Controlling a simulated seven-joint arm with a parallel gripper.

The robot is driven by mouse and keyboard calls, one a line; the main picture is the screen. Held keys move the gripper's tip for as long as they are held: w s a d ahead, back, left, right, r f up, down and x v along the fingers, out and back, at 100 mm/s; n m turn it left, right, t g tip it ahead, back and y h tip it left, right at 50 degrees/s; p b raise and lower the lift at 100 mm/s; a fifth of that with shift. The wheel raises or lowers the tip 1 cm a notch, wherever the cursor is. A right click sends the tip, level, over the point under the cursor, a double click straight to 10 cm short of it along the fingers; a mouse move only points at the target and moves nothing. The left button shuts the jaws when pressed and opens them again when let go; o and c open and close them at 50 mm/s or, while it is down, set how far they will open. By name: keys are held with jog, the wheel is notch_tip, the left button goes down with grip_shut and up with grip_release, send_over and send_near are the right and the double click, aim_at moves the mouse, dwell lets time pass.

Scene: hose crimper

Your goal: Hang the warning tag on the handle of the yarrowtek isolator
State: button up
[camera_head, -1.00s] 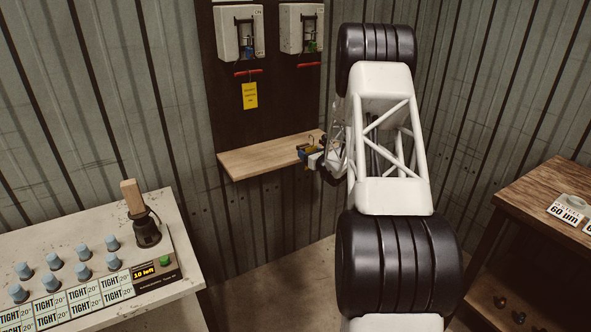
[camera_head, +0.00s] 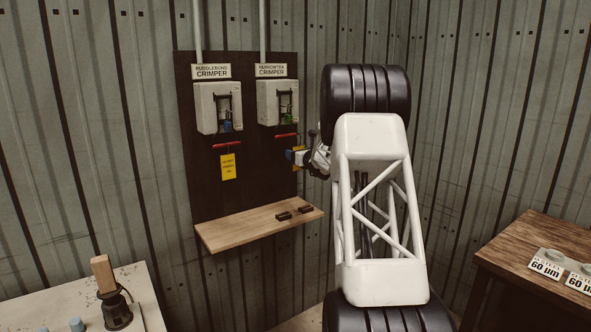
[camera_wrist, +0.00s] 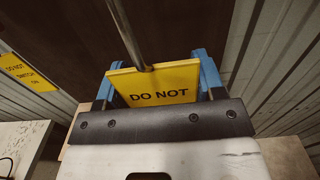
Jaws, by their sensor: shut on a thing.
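The yarrowtek isolator (camera_head: 277,103) is the right grey box on the dark board, under a sign reading crimper. A red bar (camera_head: 285,135) sits just below it. My gripper (camera_head: 298,157) is below and slightly right of that bar. It is shut on a yellow warning tag (camera_wrist: 160,85), held between blue fingers in the wrist view, with "DO NOT" readable. A grey rod (camera_wrist: 130,35) rises from the tag's top edge. In the head view the held tag (camera_head: 300,151) is mostly hidden. I cannot tell whether the rod touches the bar.
The left isolator box (camera_head: 218,107) has its own red bar (camera_head: 227,145), with another yellow tag (camera_head: 228,167) hanging below it. A wooden shelf (camera_head: 245,231) holds two small dark blocks (camera_head: 293,212). A white table (camera_head: 140,290) and a brown bench (camera_head: 535,225) stand at the sides.

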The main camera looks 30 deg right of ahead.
jog(key=shift+r, duration=0.35)
jog(key=shift+w, duration=0.3)
jog(key=w+f, duration=0.1)
jog(key=w, duration=0.8)
jog(key=shift+w+f, duration=0.25)
dwell(1.1)
dwell(0.4)
jog(key=o, duration=1)
jog(key=shift+c, duration=0.2)
jog(key=shift+s, duration=0.15)
jog(key=s, duration=0.7)
jog(key=shift+s, duration=0.25)
